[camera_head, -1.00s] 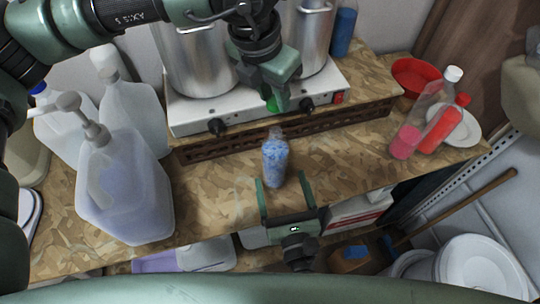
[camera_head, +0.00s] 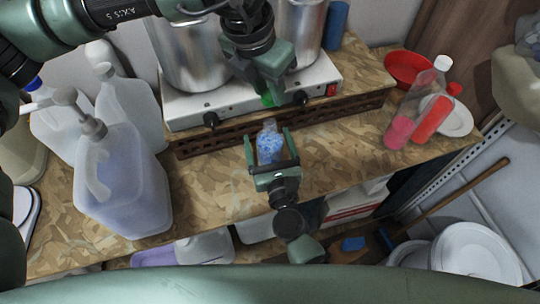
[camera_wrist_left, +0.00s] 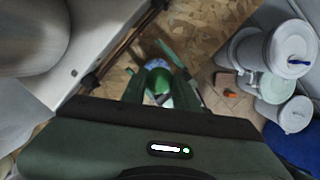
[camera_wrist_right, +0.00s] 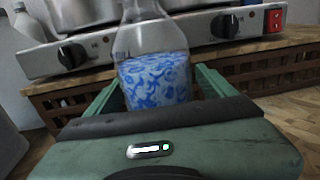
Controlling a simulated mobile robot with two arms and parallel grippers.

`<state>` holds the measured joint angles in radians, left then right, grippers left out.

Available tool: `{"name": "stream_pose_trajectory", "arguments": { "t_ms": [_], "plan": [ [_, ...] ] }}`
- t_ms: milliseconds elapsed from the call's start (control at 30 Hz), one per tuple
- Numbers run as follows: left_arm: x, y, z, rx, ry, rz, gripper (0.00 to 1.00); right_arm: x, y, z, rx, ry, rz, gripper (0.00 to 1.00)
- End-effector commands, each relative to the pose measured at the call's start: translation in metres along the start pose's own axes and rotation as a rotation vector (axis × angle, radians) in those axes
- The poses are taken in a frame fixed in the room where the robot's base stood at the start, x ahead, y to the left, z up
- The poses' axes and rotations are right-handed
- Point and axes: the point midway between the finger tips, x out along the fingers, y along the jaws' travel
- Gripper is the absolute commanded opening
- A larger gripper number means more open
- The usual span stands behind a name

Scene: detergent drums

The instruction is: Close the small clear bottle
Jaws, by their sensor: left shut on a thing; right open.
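The small clear bottle (camera_head: 270,142), filled with blue-and-white patterned contents, stands upright on the wooden worktop. In the right wrist view the bottle (camera_wrist_right: 153,70) stands between the spread fingers. My right gripper (camera_head: 271,152) is open, with one finger on each side of the bottle. My left gripper (camera_head: 268,92) is shut on a green cap (camera_head: 267,99), held above and behind the bottle, near the stove's front. The green cap (camera_wrist_left: 158,82) also shows between the fingers in the left wrist view. The bottle's mouth is bare.
Large jugs, one a pump jug (camera_head: 120,185), stand at left. A white stove (camera_head: 190,108) with steel pots is behind the bottle. Red-and-clear bottles (camera_head: 410,105), a red bowl (camera_head: 405,65) and a plate are at right. The worktop right of the bottle is clear.

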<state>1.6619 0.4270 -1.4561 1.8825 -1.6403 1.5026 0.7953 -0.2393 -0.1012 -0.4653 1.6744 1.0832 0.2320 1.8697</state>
Motion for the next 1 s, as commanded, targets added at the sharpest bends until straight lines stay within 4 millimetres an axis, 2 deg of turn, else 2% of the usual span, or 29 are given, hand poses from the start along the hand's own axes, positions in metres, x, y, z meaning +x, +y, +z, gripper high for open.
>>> {"name": "stream_pose_trajectory", "arguments": {
  "t_ms": [367, 400, 700, 867, 1000],
  "plan": [
    [0.0, 0.0, 0.0, 0.0, 0.0, 0.0, 0.0, 0.006, 0.0, 0.0, 0.0, 0.001, 0.001, 0.85],
    [0.0, 0.0, 0.0, 0.0, 0.0, 0.0, 0.0, 0.006, 0.0, 0.0, 0.0, 0.001, 0.001, 0.82],
    [0.0, 0.0, 0.0, 0.0, 0.0, 0.0, 0.0, 0.006, 0.0, 0.0, 0.0, 0.001, 0.0, 0.0],
    [0.005, 0.0, -0.002, 0.0, 0.002, 0.0, 0.0, 0.006, 0.0, -0.001, 0.0, 0.001, 0.001, 0.0],
    [0.025, 0.0, -0.007, 0.0, 0.003, 0.0, 0.0, 0.006, 0.0, -0.001, 0.0, 0.001, 0.001, 0.0]
  ]
}}
